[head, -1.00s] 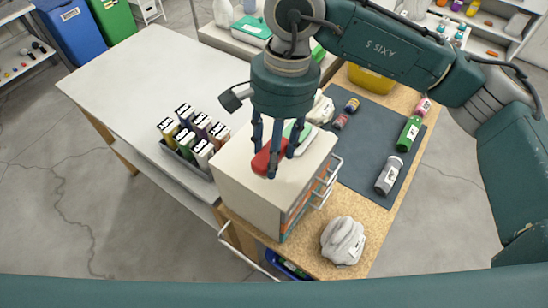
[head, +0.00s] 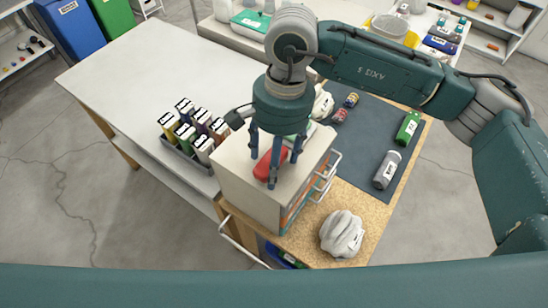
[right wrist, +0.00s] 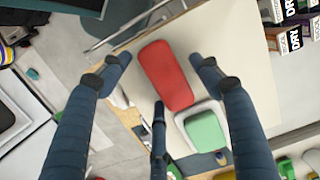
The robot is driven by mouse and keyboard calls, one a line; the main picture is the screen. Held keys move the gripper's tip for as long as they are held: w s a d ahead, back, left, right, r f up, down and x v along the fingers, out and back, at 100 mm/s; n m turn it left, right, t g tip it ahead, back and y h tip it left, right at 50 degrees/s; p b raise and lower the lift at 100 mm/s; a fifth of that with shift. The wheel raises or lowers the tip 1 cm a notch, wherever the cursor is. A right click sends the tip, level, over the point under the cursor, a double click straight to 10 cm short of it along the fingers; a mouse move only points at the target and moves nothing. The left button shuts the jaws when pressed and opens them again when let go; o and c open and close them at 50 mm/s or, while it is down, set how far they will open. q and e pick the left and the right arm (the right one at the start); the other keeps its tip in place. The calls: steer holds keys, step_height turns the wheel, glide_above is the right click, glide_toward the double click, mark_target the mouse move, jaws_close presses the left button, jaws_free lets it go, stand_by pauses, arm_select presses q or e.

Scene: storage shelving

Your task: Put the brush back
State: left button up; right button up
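A red block-like object with rounded corners (head: 262,170) lies on top of a pale drawer cabinet (head: 232,168). It also shows in the right wrist view (right wrist: 166,75). A white-rimmed green object (right wrist: 206,130) lies beside it. I cannot tell for sure whether either is the brush; no bristles show. My right gripper (head: 275,162) points down over the red object, its three fingers spread. In the right wrist view the two side fingers stand apart on either side of the red object, with a gap to it. My left gripper is not in view.
A caddy of labelled cartons (head: 180,157) stands left of the cabinet on a white table (head: 150,75). Metal handles (head: 328,178) stick out on the cabinet's right. The white table's far part is clear.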

steer(key=shift+r, duration=0.4)
step_height(320, 180, up, 11)
steer(key=w+d+b, duration=0.1)
steer(key=b, duration=0.2)
steer(key=shift+w+r, duration=0.2)
steer(key=shift+d, duration=0.1)
